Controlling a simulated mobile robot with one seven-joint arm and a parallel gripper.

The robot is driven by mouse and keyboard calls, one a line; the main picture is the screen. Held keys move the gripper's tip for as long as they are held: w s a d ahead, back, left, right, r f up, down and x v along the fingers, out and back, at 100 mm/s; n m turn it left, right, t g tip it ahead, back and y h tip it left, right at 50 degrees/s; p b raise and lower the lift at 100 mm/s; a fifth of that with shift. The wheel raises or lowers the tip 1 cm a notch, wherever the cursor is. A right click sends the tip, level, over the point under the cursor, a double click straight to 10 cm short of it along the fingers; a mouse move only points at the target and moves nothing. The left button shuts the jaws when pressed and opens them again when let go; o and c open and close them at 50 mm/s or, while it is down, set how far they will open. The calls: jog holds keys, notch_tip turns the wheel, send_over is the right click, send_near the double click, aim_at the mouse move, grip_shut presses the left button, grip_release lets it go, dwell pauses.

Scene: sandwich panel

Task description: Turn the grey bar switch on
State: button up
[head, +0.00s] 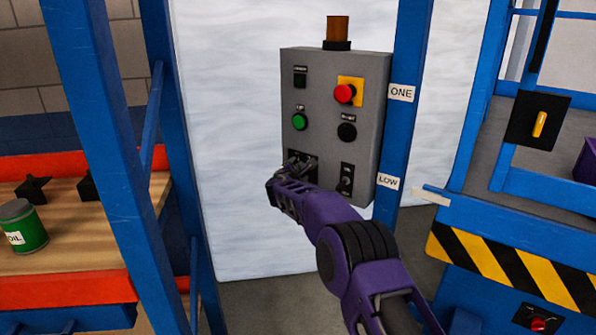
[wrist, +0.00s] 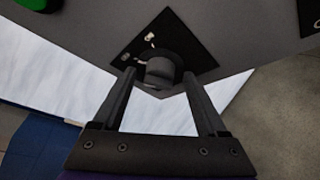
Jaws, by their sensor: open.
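The grey bar switch (wrist: 161,72) shows in the wrist view as a dark grey round knob on a black square plate (wrist: 192,38), with small pale marks near it. In the head view its black plate (head: 311,178) is at the lower left of the grey control panel (head: 323,75), and my gripper hides much of it. My gripper (head: 298,166) is open in front of this plate. In the wrist view its two fingers (wrist: 158,75) stand on either side of the knob, with visible gaps. I cannot read the switch's setting or tell whether a finger touches it.
The panel also has a green button (head: 300,121), a red button on yellow (head: 344,93), a black button (head: 347,132) and a small switch (head: 346,178) just right of my gripper. A blue post (head: 402,120) stands along the panel's right side. A shelf (head: 70,225) is at left.

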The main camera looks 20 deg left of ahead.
grip_shut()
jog(key=shift+f, duration=0.15)
jog(key=m+t, duration=0.1)
jog(key=m, duration=0.2)
jog(key=m+t+y+b, duration=0.1)
jog(key=m+t, duration=0.1)
jog(key=m, duration=0.2)
jog(key=f+m+t, duration=0.1)
jog(key=m+t, duration=0.1)
jog(key=m, duration=0.1)
jog(key=shift+m+y+b, duration=0.3)
jog(key=shift+b, duration=0.1)
dwell(0.7)
grip_release()
jog(key=shift+a, duration=0.1)
